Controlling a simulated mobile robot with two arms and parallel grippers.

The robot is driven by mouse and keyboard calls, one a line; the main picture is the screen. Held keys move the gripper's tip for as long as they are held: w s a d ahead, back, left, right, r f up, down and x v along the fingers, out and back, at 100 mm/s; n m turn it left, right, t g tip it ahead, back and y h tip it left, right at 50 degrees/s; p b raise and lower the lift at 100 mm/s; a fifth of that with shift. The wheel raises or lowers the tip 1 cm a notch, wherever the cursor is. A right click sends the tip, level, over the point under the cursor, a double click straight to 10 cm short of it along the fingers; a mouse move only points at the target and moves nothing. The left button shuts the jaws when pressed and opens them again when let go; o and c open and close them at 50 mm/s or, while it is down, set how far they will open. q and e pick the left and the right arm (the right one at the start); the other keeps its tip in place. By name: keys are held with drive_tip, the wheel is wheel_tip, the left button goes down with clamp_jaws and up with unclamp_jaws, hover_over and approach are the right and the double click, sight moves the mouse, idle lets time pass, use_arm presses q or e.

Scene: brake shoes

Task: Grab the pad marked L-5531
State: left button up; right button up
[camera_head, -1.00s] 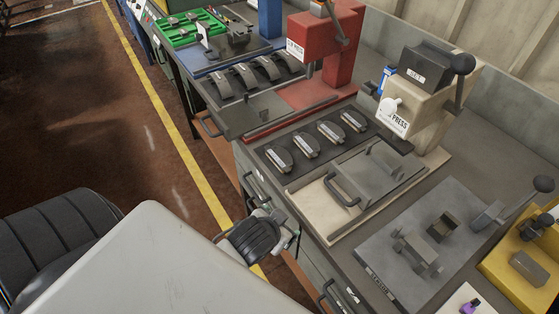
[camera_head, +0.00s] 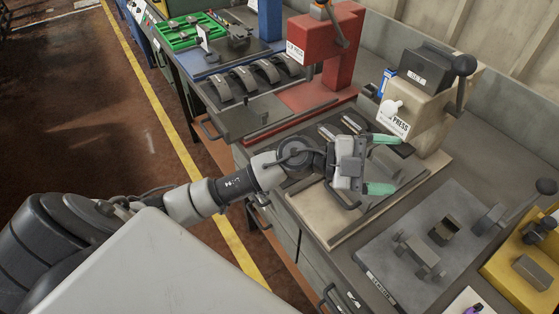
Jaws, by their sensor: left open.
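Two brake pads show in the row on the dark mat, one farther (camera_head: 353,122) and one nearer (camera_head: 328,131). They are dark with pale strips; their markings are too small to read, so I cannot tell which is L-5531. My left arm hides the rest of the row. My left gripper (camera_head: 384,164) is open and empty, its green fingertips apart, above the grey fixture plate (camera_head: 408,175) and to the right of the pads. My right gripper is out of view.
A red press (camera_head: 335,45) with curved shoes (camera_head: 243,77) is farther left. A grey plate with blocks (camera_head: 372,248) and a yellow fixture (camera_head: 515,275) lie at right. The beige tray (camera_head: 338,238) edges the fixture plate.

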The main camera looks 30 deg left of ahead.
use_arm(q)
drive_tip(key=w+a+f+g+y, duration=0.1)
drive_tip(key=a+f+g+y, duration=0.1)
drive_tip(key=a+f+y, duration=0.2)
drive_tip(key=w+a+f+n+g+y, duration=0.1)
drive_tip(key=w+a+f+g+y, duration=0.1)
drive_tip(key=a+y, duration=0.5)
drive_tip(key=w+a+f+g+y, duration=0.1)
drive_tip(key=a+f+g+y, duration=0.2)
drive_tip(key=a, duration=1.1)
drive_tip(key=shift+w+f+n+g+y+p, duration=0.1)
drive_tip(key=shift+f+n+g+y+p, duration=0.1)
drive_tip(key=shift+f+y, duration=0.65)
drive_tip(key=shift+w+f+n+g+y+p, duration=0.1)
drive_tip(key=shift+f+n+g+y+p, duration=0.1)
drive_tip(key=shift+f+y, duration=0.65)
drive_tip(key=f, duration=0.1)
drive_tip(key=f+p, duration=0.1)
drive_tip(key=f, duration=0.3)
drive_tip(key=shift+a+f+p, duration=0.15)
drive_tip(key=shift+a+p, duration=0.15)
drive_tip(key=shift+a, duration=0.1)
drive_tip(key=shift+f, duration=0.35)
drive_tip(key=shift+c, duration=0.3)
